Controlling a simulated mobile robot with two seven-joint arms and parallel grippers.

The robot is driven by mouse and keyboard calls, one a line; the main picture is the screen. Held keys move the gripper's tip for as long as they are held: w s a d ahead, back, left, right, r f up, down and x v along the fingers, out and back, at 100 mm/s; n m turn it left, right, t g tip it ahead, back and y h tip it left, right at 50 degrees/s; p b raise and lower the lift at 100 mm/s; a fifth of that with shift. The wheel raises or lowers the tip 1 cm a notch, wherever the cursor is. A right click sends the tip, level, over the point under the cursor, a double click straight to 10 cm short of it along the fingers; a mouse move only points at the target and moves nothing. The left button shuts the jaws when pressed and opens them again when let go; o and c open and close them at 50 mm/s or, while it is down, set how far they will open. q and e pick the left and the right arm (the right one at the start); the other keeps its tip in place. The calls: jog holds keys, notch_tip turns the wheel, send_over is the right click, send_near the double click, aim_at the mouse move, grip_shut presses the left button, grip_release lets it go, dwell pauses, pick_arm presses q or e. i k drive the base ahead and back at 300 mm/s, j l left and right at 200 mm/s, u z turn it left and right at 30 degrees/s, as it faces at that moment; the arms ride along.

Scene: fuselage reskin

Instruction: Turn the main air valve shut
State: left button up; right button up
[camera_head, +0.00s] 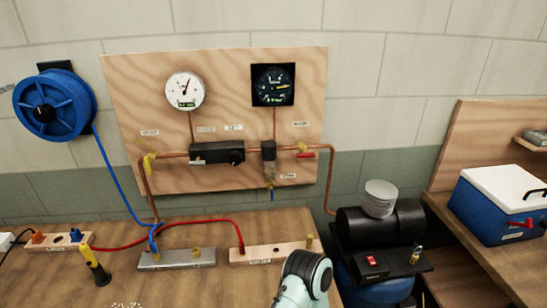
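A plywood panel (215,80) on the wall carries a horizontal copper pipe (175,155) with two valve-like fittings. The right fitting has a brass body (302,147) and a short red lever (306,155), which lies roughly along the pipe. The left fitting (150,161) is yellow, with its handle roughly upright. The small labels are too blurred to read, so I cannot tell which is the main air valve. Part of one of my arms (304,274) rises at the bottom centre, well below the panel. Neither gripper shows.
Two round gauges, white (185,90) and black (272,85), sit above a black block (217,152) and a filter bowl (269,158). A black compressor (380,228) stands right, a blue cooler (500,205) beyond. A blue hose reel (55,105) hangs left; red hose (200,222) crosses the bench.

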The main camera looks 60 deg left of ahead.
aim_at(303, 154)
jog(key=u, duration=1.6)
jog(key=k+u, duration=0.15)
jog(key=u, duration=0.25)
